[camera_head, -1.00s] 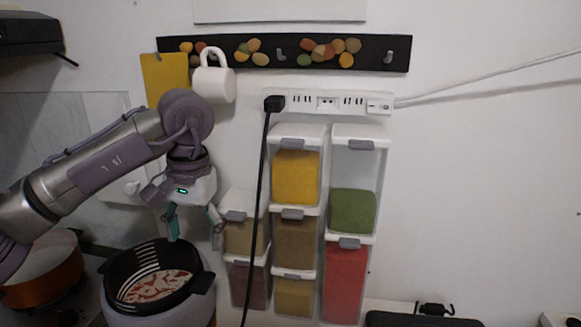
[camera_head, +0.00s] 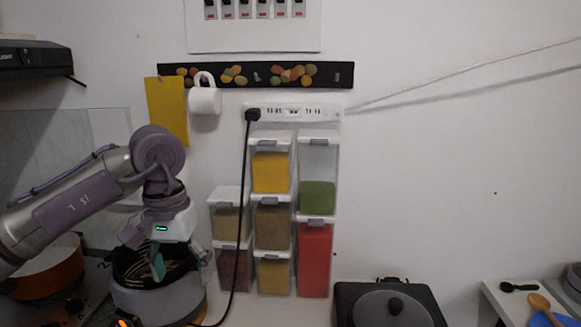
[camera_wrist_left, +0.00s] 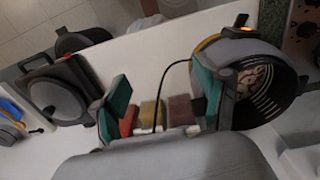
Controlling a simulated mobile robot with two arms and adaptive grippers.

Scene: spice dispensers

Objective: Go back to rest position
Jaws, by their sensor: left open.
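My left gripper (camera_head: 181,266) comes in from the left in the head view. Its fingers point down, in front of and above the black slotted pot (camera_head: 128,268). In the left wrist view its teal-padded fingers (camera_wrist_left: 160,103) stand wide apart with nothing between them. The pot also shows in the wrist view (camera_wrist_left: 291,92), just right of one finger. The spice dispensers stand against the wall right of the gripper, with yellow (camera_head: 270,172), green (camera_head: 317,196) and red (camera_head: 314,258) contents. My right gripper is in neither view.
A black cable (camera_head: 243,200) hangs from the power strip (camera_head: 292,113) past the dispensers. A white mug (camera_head: 205,97) hangs on the black rack (camera_head: 335,75). An orange pot (camera_head: 48,272) is at left. A lidded black cooker (camera_head: 390,305) sits at lower right. The wall right of the dispensers is bare.

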